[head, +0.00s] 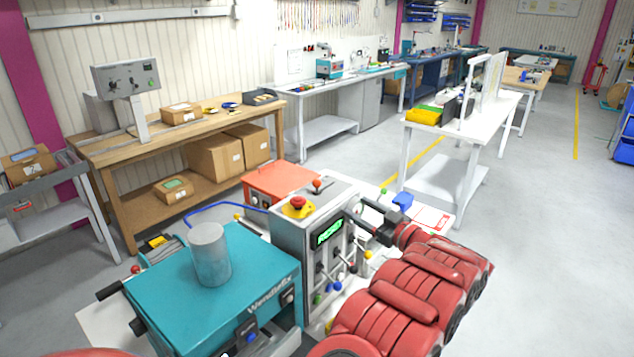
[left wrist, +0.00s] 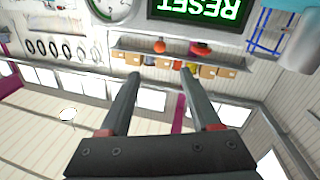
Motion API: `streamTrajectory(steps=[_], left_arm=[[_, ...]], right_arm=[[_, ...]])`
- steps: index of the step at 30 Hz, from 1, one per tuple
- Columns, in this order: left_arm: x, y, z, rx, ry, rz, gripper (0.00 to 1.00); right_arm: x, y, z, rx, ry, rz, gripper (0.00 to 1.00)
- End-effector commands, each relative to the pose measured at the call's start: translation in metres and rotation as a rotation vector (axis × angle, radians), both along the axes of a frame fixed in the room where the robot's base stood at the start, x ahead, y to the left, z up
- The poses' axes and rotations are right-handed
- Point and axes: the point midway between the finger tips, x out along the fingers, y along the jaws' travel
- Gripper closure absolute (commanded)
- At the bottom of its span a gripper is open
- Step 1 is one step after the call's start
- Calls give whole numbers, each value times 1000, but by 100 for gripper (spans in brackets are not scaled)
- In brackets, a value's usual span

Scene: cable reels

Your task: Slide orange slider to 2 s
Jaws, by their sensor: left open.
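A grey control box (head: 305,228) stands beside a teal machine (head: 215,265) in the head view. Its front has a green-lit display (head: 328,232) and dark vertical slots with levers below it. Small coloured knobs show low on this side, including a blue knob (head: 338,286) and a yellow-orange knob (head: 368,255). I cannot tell which part is the orange slider or read its scale.
A red button (head: 297,203) on a yellow base and an orange-red ball lever (head: 317,183) top the box. A grey cylinder (head: 210,254) stands on the teal machine. An orange box (head: 282,181) sits behind.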

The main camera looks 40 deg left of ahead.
Motion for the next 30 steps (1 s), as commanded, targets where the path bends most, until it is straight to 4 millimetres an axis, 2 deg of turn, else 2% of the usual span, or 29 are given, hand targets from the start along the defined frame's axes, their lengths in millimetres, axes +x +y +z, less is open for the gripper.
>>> streamTrajectory(steps=[5, 10, 17, 19, 22, 30], left_arm=[[4, 22, -2, -3, 0, 6, 36], [14, 60, -4, 1, -3, 7, 36], [29, 114, -8, 1, -7, 7, 36], [34, 125, 1, 0, 0, 3, 36], [38, 143, 2, 1, -2, 4, 36], [45, 161, 1, 1, -2, 2, 36]], right_arm=[[0, 0, -7, 0, 0, 0, 20], [0, 0, -20, 0, 0, 0, 20], [0, 0, -54, 0, 0, 0, 20], [0, 0, -40, 0, 0, 0, 20], [0, 0, -35, 0, 0, 0, 20], [0, 0, -28, 0, 0, 0, 20]])
